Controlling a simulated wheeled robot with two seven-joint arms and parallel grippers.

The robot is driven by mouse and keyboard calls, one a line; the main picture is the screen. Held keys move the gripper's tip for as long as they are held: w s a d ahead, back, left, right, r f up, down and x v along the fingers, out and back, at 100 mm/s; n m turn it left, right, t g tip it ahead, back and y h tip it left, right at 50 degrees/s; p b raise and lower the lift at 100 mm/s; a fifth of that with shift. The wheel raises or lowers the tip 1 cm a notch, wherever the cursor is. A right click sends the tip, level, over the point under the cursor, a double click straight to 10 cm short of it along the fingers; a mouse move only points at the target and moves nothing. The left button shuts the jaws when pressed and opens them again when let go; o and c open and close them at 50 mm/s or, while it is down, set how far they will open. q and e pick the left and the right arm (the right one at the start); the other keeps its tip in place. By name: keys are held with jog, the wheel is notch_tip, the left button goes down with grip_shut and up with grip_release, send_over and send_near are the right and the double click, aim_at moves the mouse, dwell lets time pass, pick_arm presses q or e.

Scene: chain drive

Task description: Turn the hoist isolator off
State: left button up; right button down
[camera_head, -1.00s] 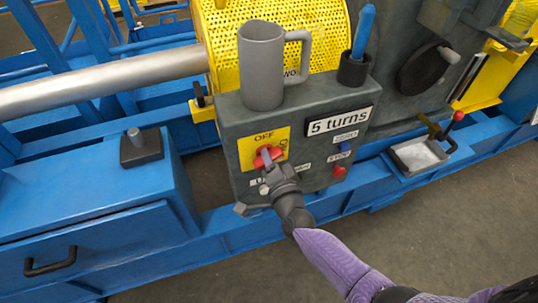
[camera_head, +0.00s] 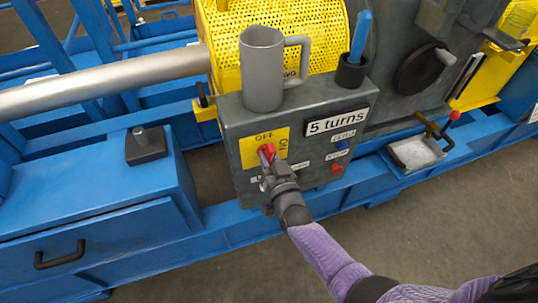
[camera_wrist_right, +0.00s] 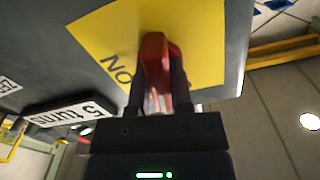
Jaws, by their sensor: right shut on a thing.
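The hoist isolator is a yellow plate (camera_head: 249,153) on the front of a grey control box, with OFF along its top and ON at its right side. Its red handle (camera_head: 267,150) sits mid-plate and looks roughly upright below OFF; its exact angle is hard to tell. My right gripper (camera_head: 268,162) is shut on the red handle, coming from below right. In the right wrist view the red handle (camera_wrist_right: 155,62) stands between my two fingers, against the yellow plate (camera_wrist_right: 110,35). The gripper hides the handle's lower part. My left gripper is not in view.
A grey mug (camera_head: 262,75) and a dark cup with a blue-handled tool (camera_head: 361,35) stand on the control box (camera_head: 228,120). Right of the isolator are a "5 turns" sign (camera_head: 337,121), a blue button (camera_head: 341,145) and a red button (camera_head: 337,168). The floor in front is clear.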

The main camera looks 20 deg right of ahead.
jog(key=shift+n, duration=0.9)
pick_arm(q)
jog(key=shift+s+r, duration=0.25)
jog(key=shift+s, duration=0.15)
pick_arm(e)
jog(key=shift+f+n, duration=0.1)
jog(key=shift+n, duration=0.4)
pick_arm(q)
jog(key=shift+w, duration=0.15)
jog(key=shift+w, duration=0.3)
pick_arm(e)
jog(key=c, duration=0.5)
grip_release()
jog(key=shift+s, duration=0.1)
